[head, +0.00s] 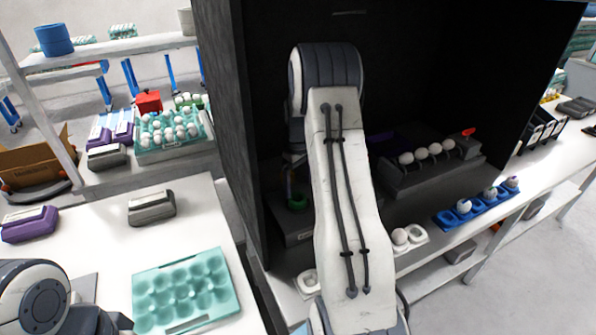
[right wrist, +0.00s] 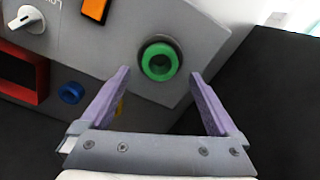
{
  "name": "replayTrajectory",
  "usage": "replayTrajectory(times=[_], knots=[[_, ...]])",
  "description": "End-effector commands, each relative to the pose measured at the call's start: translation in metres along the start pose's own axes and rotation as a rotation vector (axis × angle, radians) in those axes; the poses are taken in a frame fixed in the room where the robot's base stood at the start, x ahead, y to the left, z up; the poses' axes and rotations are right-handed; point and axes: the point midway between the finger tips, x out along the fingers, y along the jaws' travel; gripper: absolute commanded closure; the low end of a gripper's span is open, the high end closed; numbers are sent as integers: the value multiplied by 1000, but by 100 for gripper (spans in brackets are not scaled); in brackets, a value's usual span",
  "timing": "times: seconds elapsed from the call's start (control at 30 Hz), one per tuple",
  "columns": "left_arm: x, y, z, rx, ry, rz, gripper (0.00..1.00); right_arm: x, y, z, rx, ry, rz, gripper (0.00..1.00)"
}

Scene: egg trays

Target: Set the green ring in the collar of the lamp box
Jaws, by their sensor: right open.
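The green ring (right wrist: 159,62) shows in the right wrist view at the dark round collar on the grey lamp box (right wrist: 125,45). A dark rim surrounds the ring; I cannot tell how deep it sits. My right gripper (right wrist: 160,73) is open, its purple fingertips apart on either side of the ring, with nothing held between them. In the head view the green ring (head: 297,201) is small on top of the lamp box (head: 290,228), inside the black booth, and my right arm hides part of the box. My left arm is at the lower left; its fingers are not clearly seen.
The lamp box also carries a white knob (right wrist: 27,19), an orange part (right wrist: 96,9), a blue round part (right wrist: 71,92) and a red-edged opening. The black booth wall (head: 225,90) stands left of my right arm. A teal egg tray (head: 187,290) lies on the white table.

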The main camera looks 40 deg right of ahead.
Motion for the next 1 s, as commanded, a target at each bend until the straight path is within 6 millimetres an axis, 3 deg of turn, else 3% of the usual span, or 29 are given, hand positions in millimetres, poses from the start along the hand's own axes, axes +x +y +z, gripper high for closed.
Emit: replayTrajectory(times=[0.2, 0.4, 1.0], knots=[[12, -1, 1, 0, 0, 0, 50, -44, 1, -1, 0, 4, 3, 4], [14, -1, 1, 0, 0, 0, 50, -66, 0, 0, 0, 0, 0, 4], [14, -1, 1, 0, 0, 0, 50, -70, 0, 0, 0, 0, 0, 4]])
